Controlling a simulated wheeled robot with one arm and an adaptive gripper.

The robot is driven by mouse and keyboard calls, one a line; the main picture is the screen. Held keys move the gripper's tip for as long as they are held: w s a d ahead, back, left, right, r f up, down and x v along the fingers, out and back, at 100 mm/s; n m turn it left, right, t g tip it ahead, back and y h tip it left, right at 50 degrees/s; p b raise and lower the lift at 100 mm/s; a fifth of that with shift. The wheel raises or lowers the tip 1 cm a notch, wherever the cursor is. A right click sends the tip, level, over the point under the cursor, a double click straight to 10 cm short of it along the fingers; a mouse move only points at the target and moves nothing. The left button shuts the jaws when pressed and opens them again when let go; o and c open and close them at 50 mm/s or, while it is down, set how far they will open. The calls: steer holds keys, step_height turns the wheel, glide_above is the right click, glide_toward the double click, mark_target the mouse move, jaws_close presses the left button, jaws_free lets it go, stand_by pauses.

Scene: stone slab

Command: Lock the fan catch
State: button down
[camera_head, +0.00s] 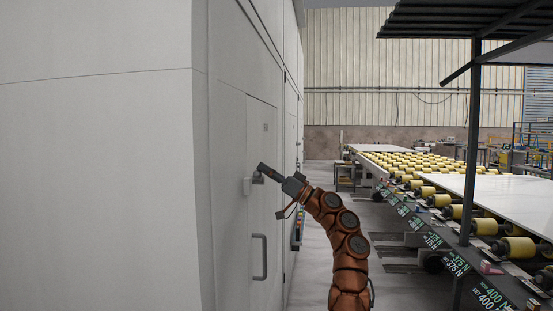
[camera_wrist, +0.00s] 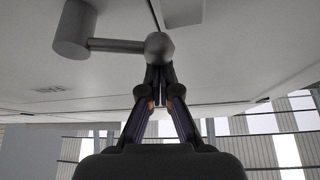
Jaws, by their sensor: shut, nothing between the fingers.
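The catch on the pale cabinet door is a grey lever in the wrist view: a thick cylinder (camera_wrist: 74,30) joined by a thin arm (camera_wrist: 117,45) to a round knob (camera_wrist: 159,46). In the head view the catch is small, a light block (camera_head: 247,186) on the door, partly hidden by my gripper. My gripper (camera_head: 262,168) reaches from the right to the door front there. In the wrist view my gripper (camera_wrist: 160,76) is shut and empty, its fingertips right at the knob and overlapping its lower edge. I cannot tell whether they touch.
A grey pull handle (camera_head: 264,257) sticks out from the door below the catch. The large pale cabinet (camera_head: 100,170) fills the left. A roller conveyor (camera_head: 440,199) with yellow rollers and white slabs stands at the right. Open floor (camera_head: 318,215) lies between.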

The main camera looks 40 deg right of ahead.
mark_target(260, 178)
steer(key=shift+s+a+f+n+b, duration=0.15)
steer(key=shift+f+b, duration=0.35)
steer(key=shift+b, duration=0.1)
steer(key=shift+s+a+f+n+b, duration=0.15)
steer(key=shift+a+f+n+b, duration=0.05)
steer(key=shift+f+b, duration=0.35)
steer(key=shift+s+a+f+n+b, duration=0.15)
steer(key=shift+f+b, duration=0.3)
steer(key=shift+b, duration=0.15)
steer(key=shift+f, duration=0.1)
steer(key=s+d, duration=0.6)
steer(key=shift+s+d+f, duration=0.35)
steer(key=shift+s+f, duration=0.05)
steer(key=shift+f, duration=0.05)
